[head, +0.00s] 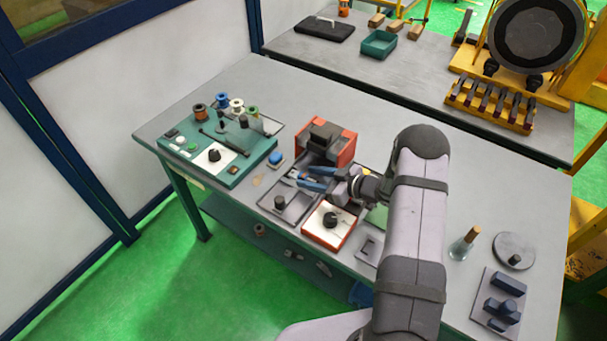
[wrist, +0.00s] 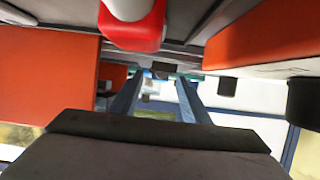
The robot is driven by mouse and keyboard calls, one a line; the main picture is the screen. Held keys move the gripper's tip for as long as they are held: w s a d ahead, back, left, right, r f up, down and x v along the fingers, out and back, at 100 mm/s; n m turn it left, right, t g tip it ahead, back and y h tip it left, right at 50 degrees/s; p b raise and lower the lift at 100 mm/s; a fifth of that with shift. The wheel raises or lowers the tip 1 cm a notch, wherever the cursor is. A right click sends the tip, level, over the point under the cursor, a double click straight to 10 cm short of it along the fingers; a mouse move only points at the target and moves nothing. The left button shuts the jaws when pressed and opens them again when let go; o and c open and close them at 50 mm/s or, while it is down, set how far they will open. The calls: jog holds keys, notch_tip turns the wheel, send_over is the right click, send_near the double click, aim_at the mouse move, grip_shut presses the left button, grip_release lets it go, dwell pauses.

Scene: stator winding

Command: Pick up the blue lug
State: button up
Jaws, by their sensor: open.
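My gripper (head: 304,178) reaches left over the shallow grey tray (head: 292,210) in the head view, its two blue fingers spread apart. In the wrist view my gripper (wrist: 158,78) shows as two bluish fingers with a gap between them, and nothing is clearly held. I cannot clearly make out the blue lug; anything small in the tray by the fingertips is too small or hidden. A small blue-topped piece (head: 275,158) sits on the table left of the fingers, and I cannot tell whether it is the lug.
An orange-sided box with a dark block (head: 326,141) stands behind the fingers. An orange-sided box with a white top and black knob (head: 330,222) stands in front. A green board with spools (head: 215,150) lies at left.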

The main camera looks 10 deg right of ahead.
aim_at(309, 179)
jog(key=shift+w+a+f, duration=0.25)
jog(key=shift+w+a, duration=0.2)
grip_shut()
jog(key=shift+r, duration=0.25)
notch_tip(309, 179, up, 10)
jog(key=b, duration=0.2)
jog(key=shift+f, duration=0.2)
